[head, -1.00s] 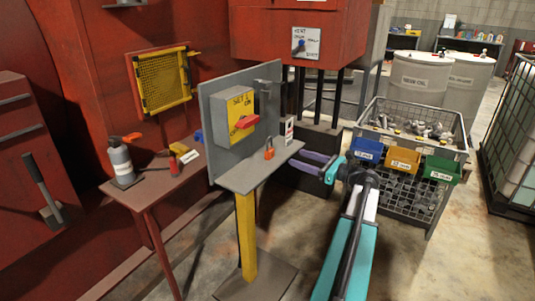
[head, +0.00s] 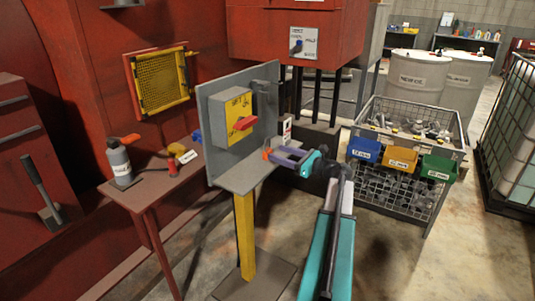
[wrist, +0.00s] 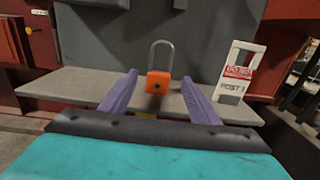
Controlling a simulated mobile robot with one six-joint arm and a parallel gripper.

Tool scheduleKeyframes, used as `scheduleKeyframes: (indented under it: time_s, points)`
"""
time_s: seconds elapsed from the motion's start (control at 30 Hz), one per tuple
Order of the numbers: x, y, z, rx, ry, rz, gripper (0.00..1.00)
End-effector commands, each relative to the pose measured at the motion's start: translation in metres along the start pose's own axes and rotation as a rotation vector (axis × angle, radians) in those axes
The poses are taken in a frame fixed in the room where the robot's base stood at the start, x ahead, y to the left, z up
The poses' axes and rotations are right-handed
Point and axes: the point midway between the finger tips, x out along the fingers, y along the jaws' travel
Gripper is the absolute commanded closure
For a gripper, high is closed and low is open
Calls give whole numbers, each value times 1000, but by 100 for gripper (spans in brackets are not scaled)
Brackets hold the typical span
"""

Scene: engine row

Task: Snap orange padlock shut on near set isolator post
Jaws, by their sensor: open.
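The orange padlock (wrist: 159,82) stands upright on the grey shelf (wrist: 80,85) in the wrist view, its grey shackle pointing up. My gripper (wrist: 158,75) is open, with one purple finger on each side of the padlock and gaps still visible. In the head view the padlock (head: 266,154) shows only partly, beside my gripper (head: 280,155). The isolator box (head: 235,118), with a yellow plate and red handle, is mounted on the grey panel above the shelf. A white tag reading POST 1 (wrist: 236,72) stands right of the padlock. Whether the shackle is fully open is unclear.
A red side table (head: 150,185) at left holds a grey bottle (head: 118,160) and small items. A wire basket (head: 400,190) with blue, yellow and green bins stands at right. The yellow post (head: 245,235) carries the shelf.

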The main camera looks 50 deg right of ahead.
Motion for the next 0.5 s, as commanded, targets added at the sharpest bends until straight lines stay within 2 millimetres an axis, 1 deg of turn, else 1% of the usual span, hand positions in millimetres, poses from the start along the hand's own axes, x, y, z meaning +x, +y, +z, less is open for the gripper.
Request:
scheduleKeyframes:
  time_s: [0.1,0.4,0.5]
  points:
    - [5,0,0,0,0,0,44]
    - [5,0,0,0,0,1,44]
    - [9,1,0,0,0,2,44]
